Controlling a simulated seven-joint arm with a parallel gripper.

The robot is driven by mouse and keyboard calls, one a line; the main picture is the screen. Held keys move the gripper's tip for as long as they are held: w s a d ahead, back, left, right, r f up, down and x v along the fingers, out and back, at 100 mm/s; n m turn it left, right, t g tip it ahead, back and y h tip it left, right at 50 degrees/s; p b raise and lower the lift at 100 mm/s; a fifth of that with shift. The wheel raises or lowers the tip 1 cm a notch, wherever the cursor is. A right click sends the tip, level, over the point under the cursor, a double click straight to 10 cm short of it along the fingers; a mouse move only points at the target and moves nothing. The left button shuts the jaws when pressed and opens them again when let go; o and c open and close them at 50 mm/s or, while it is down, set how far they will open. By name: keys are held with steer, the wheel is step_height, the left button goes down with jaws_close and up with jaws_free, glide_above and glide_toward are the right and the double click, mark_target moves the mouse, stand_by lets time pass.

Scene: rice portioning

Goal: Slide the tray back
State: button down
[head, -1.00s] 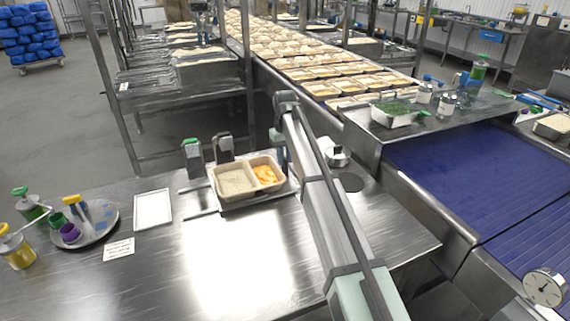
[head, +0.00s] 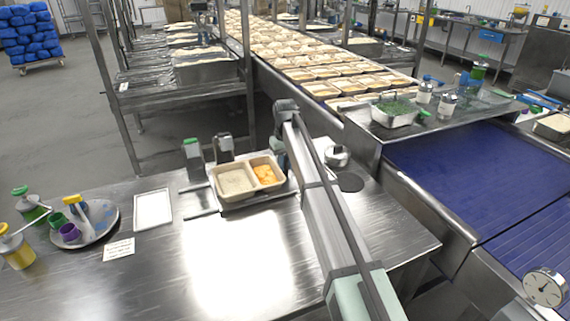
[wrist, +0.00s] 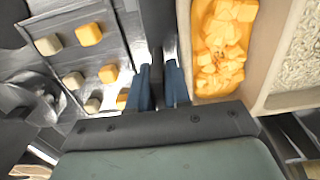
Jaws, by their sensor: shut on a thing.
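The beige two-compartment tray (head: 247,198) sits on a metal plate near the back of the steel table. White rice (head: 234,182) fills its left compartment and orange cubes (head: 266,175) its right one. In the wrist view the orange cubes (wrist: 222,45) are beside my fingers and the rice (wrist: 300,60) is at the far right. My gripper (wrist: 162,72) is at the tray's right-hand side, with its blue fingers close together next to the wall of the orange compartment. In the head view my arm hides the fingers.
A white-faced panel (head: 153,209) and a round plate with cups (head: 92,222) lie to the left. A round metal container (head: 337,156) stands to the right. The table front is clear. Several loose cubes (wrist: 88,35) show in the wrist view.

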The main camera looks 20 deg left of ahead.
mark_target(253, 172)
stand_by(0.3)
steer(key=s+a, duration=0.8)
steer(key=shift+a, duration=0.1)
steer(key=shift+s, duration=0.1)
steer(key=c, duration=1.4)
jaws_free()
steer(key=shift+a, duration=0.1)
steer(key=shift+c, duration=0.2)
steer(key=shift+r, duration=0.15)
steer(key=shift+r, duration=0.35)
step_height(253, 172, up, 13)
